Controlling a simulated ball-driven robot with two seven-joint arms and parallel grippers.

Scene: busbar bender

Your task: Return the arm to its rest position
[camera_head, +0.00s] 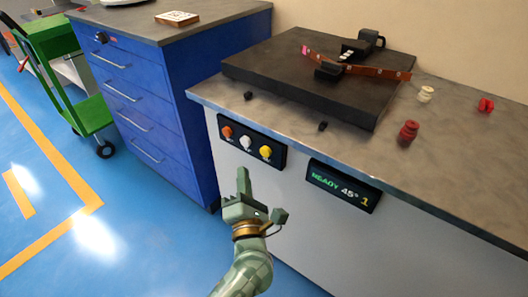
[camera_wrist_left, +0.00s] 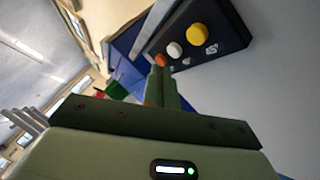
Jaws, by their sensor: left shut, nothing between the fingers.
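My left gripper (camera_head: 243,178) is shut and empty, its fingers together and pointing up, in front of the workbench just below the button panel (camera_head: 252,141). The left wrist view shows its closed fingers (camera_wrist_left: 161,82) with the panel (camera_wrist_left: 205,38) beyond them. The panel carries an orange, a white and a yellow button. From the head view I cannot tell the exact gap between fingertips and panel. My right gripper is not in view.
On the bench, a copper busbar (camera_head: 350,68) lies across the black bender plate (camera_head: 290,78). A display (camera_head: 343,185) reads READY 45° 1. Red (camera_head: 408,132) and cream (camera_head: 426,94) insulators stand at right. A blue drawer cabinet (camera_head: 150,100) and green cart (camera_head: 75,85) stand left.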

